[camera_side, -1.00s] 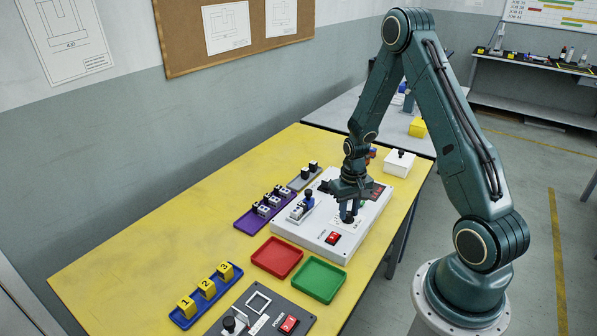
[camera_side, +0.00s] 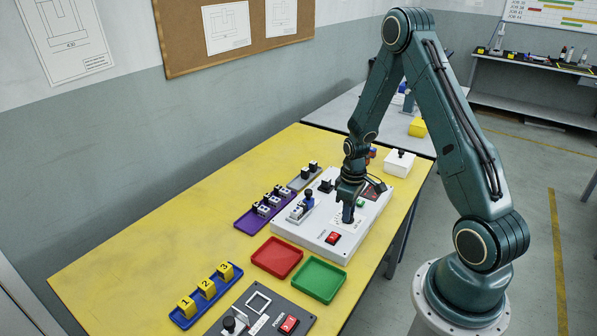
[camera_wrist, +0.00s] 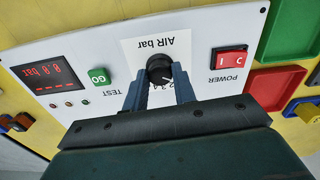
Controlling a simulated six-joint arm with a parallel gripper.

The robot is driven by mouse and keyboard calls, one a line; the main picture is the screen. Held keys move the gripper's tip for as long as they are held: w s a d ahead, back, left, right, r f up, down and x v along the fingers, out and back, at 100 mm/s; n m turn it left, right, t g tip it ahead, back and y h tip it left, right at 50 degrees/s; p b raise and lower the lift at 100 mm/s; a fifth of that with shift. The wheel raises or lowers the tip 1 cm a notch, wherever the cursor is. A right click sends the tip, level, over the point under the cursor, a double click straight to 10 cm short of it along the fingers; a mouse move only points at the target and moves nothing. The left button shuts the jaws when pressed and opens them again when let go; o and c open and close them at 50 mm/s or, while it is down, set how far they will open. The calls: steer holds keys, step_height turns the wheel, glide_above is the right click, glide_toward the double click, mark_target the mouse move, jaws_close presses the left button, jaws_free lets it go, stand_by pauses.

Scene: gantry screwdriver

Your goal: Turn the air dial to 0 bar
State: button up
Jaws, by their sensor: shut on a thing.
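The air dial is a round black knob (camera_wrist: 160,66) on the white panel (camera_wrist: 100,38), under an upside-down "AIR bar" label in the wrist view. A pale pointer mark on it points toward the lower right of that view, near printed figures partly hidden by my fingers. My gripper (camera_wrist: 159,76) has one blue-grey finger on each side of the knob and is shut on it. In the side view my gripper (camera_side: 348,217) points down at the panel, hiding the dial. The red display (camera_wrist: 50,75) shows an upside-down bar reading, too small to read surely.
Red (camera_side: 277,257) and green (camera_side: 319,279) trays lie in front of the panel. A purple rack (camera_side: 263,208) stands at its left.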

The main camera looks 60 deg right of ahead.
stand_by(0.3)
steer(key=o, duration=1)
steer(key=shift+r, duration=0.2)
step_height(320, 180, up, 14)
steer(key=shift+f, duration=0.25)
